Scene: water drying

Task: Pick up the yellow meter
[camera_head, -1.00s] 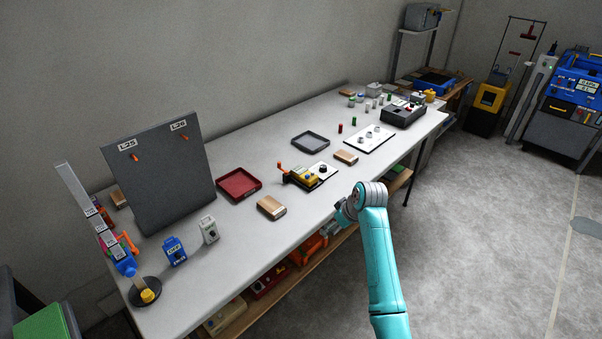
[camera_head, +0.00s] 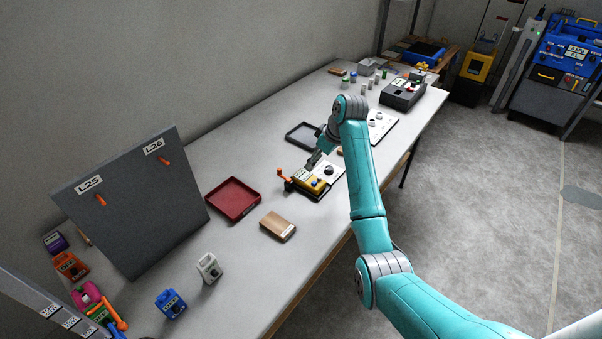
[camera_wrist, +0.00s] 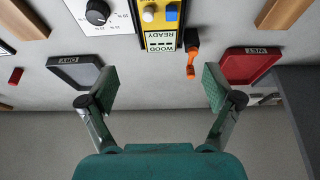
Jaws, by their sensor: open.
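The yellow meter (camera_head: 317,184) lies on the table beside a white panel with a dark knob.
An orange-handled piece (camera_wrist: 191,58) stands close beside the meter. A grey "DRY" tray (camera_wrist: 75,71) and a red "WET" tray (camera_wrist: 249,65) lie to either side. A wood block (camera_head: 277,226) lies in front of the red tray. A grey upright board (camera_head: 130,205) stands at the left.

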